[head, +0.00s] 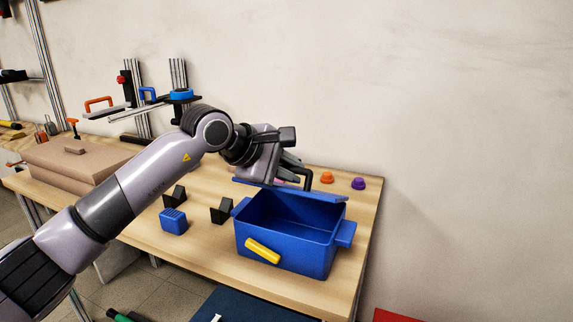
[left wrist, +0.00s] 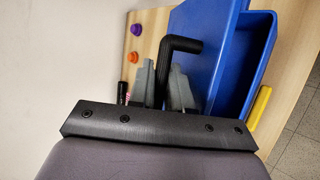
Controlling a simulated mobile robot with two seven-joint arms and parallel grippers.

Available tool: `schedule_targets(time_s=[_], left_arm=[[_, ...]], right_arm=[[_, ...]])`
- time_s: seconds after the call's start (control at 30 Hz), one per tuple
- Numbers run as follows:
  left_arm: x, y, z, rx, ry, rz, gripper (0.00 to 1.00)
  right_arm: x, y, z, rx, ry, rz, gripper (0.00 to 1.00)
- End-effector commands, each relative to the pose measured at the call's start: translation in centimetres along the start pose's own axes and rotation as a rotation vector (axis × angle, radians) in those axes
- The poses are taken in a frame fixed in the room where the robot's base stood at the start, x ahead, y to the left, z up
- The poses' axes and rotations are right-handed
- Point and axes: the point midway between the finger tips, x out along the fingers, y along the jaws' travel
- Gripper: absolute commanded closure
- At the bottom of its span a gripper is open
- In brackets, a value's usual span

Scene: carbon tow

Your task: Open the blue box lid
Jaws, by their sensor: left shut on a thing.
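The blue box (head: 290,238) stands on the wooden table near its right end. Its inside shows from above, and a yellow handle (head: 262,251) is on its front. The blue lid (head: 325,196) is at the box's back edge, seen nearly edge-on, clear of most of the opening. My left gripper (head: 296,170) is above the back of the box, shut on the lid's black handle (head: 309,177). In the left wrist view the bent black handle (left wrist: 181,43) runs between the fingers (left wrist: 163,80), beside the lid (left wrist: 205,45). My right gripper is not in view.
An orange knob (head: 327,177) and a purple knob (head: 358,183) sit behind the box. A small blue block (head: 173,222) and black angled pieces (head: 222,210) stand to its left. A brown case (head: 75,160) lies farther left. The wall is close behind the table.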

Motion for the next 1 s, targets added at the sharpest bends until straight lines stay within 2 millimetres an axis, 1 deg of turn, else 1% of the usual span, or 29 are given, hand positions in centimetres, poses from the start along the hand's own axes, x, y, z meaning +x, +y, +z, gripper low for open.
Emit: schedule_targets(time_s=[0.03, 0.2, 0.73, 0.77, 1.0], left_arm=[[-0.07, 0.41, 0.01, 0.000, 0.001, 0.002, 1.00], [0.13, 0.93, -0.04, 0.002, 0.000, 0.004, 1.00], [0.22, 1.14, -0.06, 0.003, -0.001, 0.005, 1.00], [0.22, 1.14, -0.06, 0.003, -0.001, 0.005, 0.75], [0.24, 1.10, -0.08, 0.002, 0.000, 0.005, 0.75]], right_arm=[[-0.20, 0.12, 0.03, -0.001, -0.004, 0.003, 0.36], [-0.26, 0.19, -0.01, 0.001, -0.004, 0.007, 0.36], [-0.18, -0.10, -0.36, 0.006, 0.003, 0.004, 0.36], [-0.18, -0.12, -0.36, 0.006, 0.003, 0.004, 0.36], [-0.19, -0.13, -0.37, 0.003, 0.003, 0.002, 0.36]])
